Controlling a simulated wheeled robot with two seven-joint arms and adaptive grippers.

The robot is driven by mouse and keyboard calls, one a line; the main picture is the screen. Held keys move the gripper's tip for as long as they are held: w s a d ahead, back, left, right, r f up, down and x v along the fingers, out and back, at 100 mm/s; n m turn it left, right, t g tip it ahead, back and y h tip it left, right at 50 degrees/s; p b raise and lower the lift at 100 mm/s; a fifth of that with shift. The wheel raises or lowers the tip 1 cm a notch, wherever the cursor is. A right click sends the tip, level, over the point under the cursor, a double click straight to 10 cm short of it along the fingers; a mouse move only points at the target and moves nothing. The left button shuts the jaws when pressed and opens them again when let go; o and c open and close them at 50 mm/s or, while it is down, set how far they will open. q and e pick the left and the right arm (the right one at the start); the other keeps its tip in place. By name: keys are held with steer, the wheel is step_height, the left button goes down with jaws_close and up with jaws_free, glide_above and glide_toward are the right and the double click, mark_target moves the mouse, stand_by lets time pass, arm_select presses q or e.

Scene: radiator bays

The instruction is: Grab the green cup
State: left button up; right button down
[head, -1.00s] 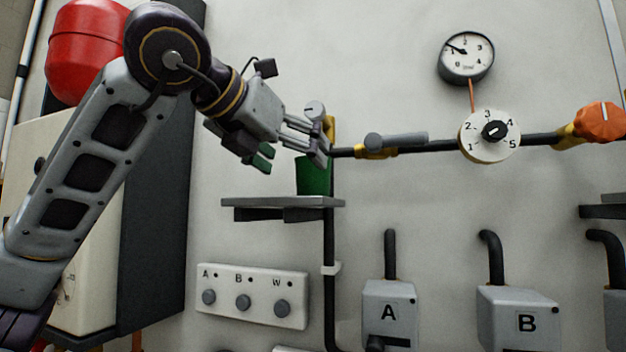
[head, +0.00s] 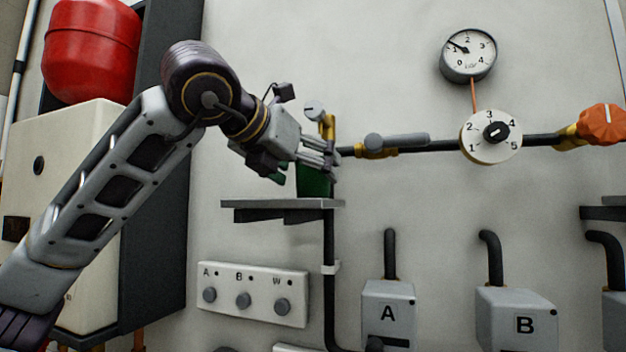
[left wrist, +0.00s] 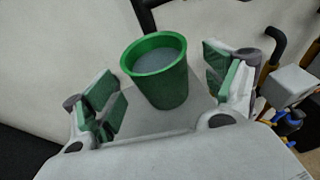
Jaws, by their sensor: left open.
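The green cup (left wrist: 162,85) stands upright on a small grey wall shelf (head: 240,203) and has something greyish inside it. In the head view the cup (head: 313,184) is partly hidden behind the fingers. My left gripper (head: 308,170) is open at the cup. In the left wrist view the green-padded fingers of the left gripper (left wrist: 165,92) stand apart, with the cup between and slightly beyond them. The right pad looks close to the cup, and a wider gap shows on the left. I cannot tell whether either touches. My right gripper is not in view.
A black pipe with a grey-handled valve (head: 397,140), a white dial (head: 490,136) and an orange knob (head: 601,124) runs right of the cup. A gauge (head: 468,54) hangs above. A switch panel (head: 252,294) and box A (head: 388,313) sit below the shelf.

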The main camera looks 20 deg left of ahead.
mark_target(313, 174)
arm_select(q)
steer(key=shift+p+x, duration=0.45)
steer(key=shift+x, duration=1.2)
steer(key=c, duration=1.3)
steer(key=shift+r, duration=0.15)
steer(key=shift+r+b, duration=0.4)
steer(key=shift+r, duration=1.15)
steer(key=shift+s+a+r, duration=0.1)
steer(key=shift+a, duration=0.15)
steer(key=shift+s+a+b, duration=0.7)
steer(key=shift+s+a, duration=0.35)
steer(key=shift+a, duration=1.7)
steer(key=shift+s+a+b, duration=0.75)
steer(key=shift+s+a, duration=0.25)
steer(key=shift+a, duration=1.75)
steer(key=shift+s+a+b, duration=0.7)
steer(key=shift+s+a, duration=0.35)
steer(key=shift+a, duration=1.7)
